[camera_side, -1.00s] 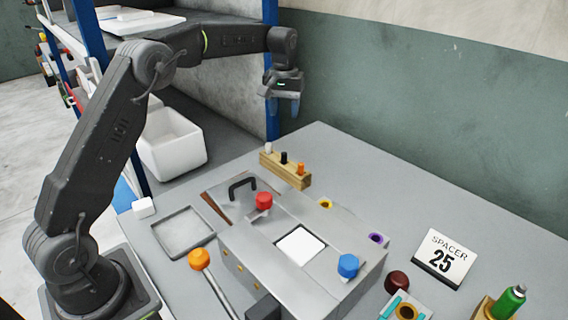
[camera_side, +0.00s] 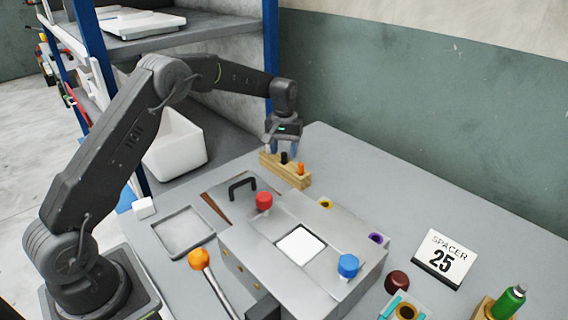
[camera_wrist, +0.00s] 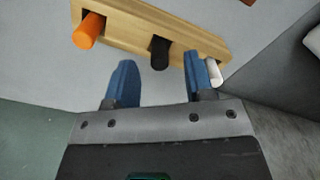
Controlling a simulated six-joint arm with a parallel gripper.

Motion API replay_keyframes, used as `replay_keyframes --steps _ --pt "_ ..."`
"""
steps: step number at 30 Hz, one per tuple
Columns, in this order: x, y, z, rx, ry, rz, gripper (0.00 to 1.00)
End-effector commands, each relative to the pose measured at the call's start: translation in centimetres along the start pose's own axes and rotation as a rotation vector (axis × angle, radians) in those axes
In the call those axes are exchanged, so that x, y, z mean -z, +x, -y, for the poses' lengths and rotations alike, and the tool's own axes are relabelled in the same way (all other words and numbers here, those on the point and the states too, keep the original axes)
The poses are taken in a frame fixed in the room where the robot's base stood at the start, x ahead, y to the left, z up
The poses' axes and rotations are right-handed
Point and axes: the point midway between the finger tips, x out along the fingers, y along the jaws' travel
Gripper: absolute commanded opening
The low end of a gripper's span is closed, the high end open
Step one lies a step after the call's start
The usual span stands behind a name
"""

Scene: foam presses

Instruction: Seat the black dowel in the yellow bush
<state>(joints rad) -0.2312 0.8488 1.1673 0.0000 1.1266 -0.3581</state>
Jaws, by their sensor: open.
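The black dowel (camera_side: 284,157) stands in the middle hole of a wooden block (camera_side: 302,178). In the wrist view the black dowel (camera_wrist: 160,54) lies between my two blue fingers, with a gap on each side. My gripper (camera_side: 283,148) is open just above the block, and its fingers also show in the wrist view (camera_wrist: 160,82). The yellow bush (camera_side: 326,203) is a ring with a dark hole on the back edge of the grey metal press (camera_side: 262,235). Nothing is in its hole.
The block also holds an orange dowel (camera_side: 300,168) and a white dowel (camera_wrist: 214,72), close to my fingers. A purple bush (camera_side: 376,239) sits right of the yellow one. A black handle (camera_side: 242,187), red knob (camera_side: 264,200) and blue knob (camera_side: 348,265) rise from the press.

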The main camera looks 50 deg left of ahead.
Motion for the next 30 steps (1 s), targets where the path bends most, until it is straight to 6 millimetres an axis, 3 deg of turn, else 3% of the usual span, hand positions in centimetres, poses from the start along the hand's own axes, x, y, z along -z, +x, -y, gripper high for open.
replay_keyframes --steps 6,14,27,30 --pt "-0.1 2.5 0.0 0.000 -0.001 -0.002 0.48" --pt "-0.1 2.6 0.0 0.000 -0.001 -0.004 0.48" --pt "-0.1 2.6 0.0 0.000 -0.001 -0.003 0.05" --pt "-0.1 2.6 0.0 0.000 -0.001 -0.003 0.00"
